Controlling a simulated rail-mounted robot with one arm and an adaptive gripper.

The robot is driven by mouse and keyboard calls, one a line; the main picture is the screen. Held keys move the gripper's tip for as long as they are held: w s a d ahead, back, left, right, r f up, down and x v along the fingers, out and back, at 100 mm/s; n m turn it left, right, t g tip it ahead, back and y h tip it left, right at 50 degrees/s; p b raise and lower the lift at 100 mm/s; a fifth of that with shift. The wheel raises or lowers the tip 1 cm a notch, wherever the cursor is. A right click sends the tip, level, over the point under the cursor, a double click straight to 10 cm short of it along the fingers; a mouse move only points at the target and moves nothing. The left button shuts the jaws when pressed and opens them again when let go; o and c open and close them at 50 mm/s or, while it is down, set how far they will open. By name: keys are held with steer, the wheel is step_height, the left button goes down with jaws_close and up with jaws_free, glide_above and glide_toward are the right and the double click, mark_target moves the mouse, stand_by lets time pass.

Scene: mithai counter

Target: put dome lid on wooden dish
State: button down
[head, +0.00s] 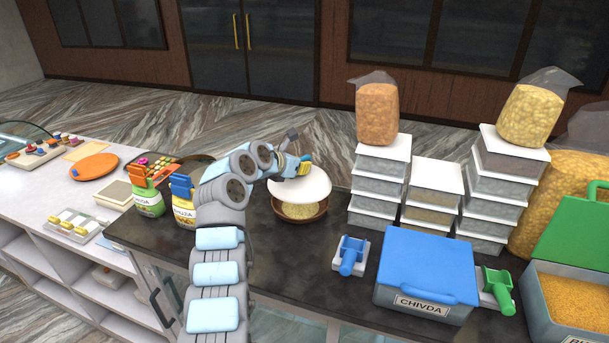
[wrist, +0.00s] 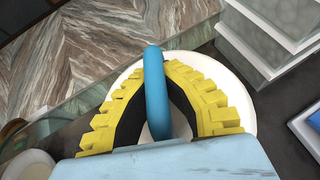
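The white dome lid (head: 306,186) has a blue handle (wrist: 156,95). My gripper (head: 303,168) is shut on this handle; in the wrist view its yellow padded fingers (wrist: 155,72) close in on both sides of it. The lid's white surface (wrist: 235,83) shows behind the fingers. The brown wooden dish (head: 301,219) holds pale yellow food and sits on the dark counter. The lid hangs over the dish's back part, looking tilted, with the front of the food uncovered. Whether the lid touches the rim cannot be told.
Stacked clear boxes with white lids (head: 382,165) stand close right of the dish. A blue-lidded CHIVDA bin (head: 424,266) and a blue scoop (head: 350,256) are at front right. Clipped snack bags (head: 149,202) stand left. Dark counter in front of the dish is clear.

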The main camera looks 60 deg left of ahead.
mark_target(304, 175)
steer(key=shift+w+f, duration=0.15)
steer(key=shift+f, duration=0.1)
steer(key=shift+w+f+p, duration=0.1)
steer(key=shift+f+p, duration=0.3)
steer(key=shift+f, duration=1.2)
steer(key=shift+a+f+p, duration=0.1)
steer(key=shift+f+p, duration=0.3)
steer(key=shift+p, duration=0.05)
steer(key=c, duration=1.2)
jaws_free()
steer(key=shift+f, duration=0.15)
steer(key=shift+c, duration=0.2)
steer(key=shift+r+b, duration=0.3)
steer(key=shift+b, duration=0.2)
steer(key=shift+r, duration=0.3)
steer(key=shift+s+r, duration=0.25)
steer(key=shift+s, duration=0.2)
steer(key=shift+d+b+v, duration=0.2)
steer(key=shift+b+v, duration=0.4)
steer(key=shift+v, duration=4.95)
